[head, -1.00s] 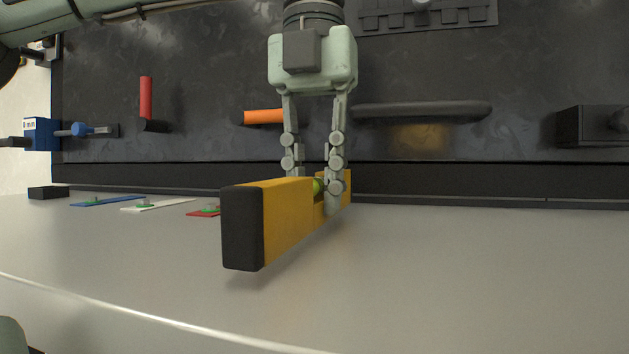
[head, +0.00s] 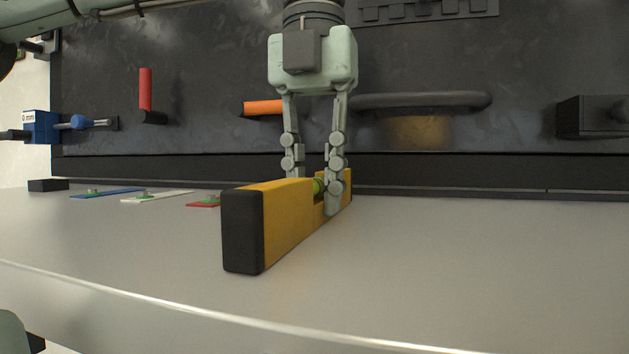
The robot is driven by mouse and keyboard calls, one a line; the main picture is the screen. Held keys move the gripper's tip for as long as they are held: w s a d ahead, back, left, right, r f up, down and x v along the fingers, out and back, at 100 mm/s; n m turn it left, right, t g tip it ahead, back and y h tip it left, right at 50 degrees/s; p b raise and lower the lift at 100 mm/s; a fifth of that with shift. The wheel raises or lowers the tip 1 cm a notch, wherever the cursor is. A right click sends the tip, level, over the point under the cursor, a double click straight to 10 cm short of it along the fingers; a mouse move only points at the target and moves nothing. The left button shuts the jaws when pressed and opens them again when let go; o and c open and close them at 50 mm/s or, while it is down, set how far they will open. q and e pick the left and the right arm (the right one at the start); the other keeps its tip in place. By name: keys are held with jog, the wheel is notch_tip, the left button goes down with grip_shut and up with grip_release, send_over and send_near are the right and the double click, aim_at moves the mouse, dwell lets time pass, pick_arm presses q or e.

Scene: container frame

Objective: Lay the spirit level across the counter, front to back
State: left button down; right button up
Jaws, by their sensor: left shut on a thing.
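The yellow spirit level (head: 290,215) with a black end cap stands on its narrow edge over the counter (head: 440,260). Its long side runs front to back, angled a little, with the black end toward me. A green vial shows near its middle. My left gripper (head: 317,190) comes down from above and is shut on the level around the vial, one finger on each side. The level's underside looks to be on the counter or very close to it; the exact contact is hard to tell. My right gripper is out of view.
Blue, white and red flat pieces (head: 157,196) with green bits lie at the counter's left rear. A small black block (head: 48,185) is beside them. A dark back panel with handles and fixtures rises behind. The right side of the counter is clear.

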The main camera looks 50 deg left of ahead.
pick_arm(q)
jog(key=c, duration=1.3)
grip_release()
notch_tip(320, 180, up, 8)
jog(key=shift+f, duration=0.2)
jog(key=shift+s, duration=0.1)
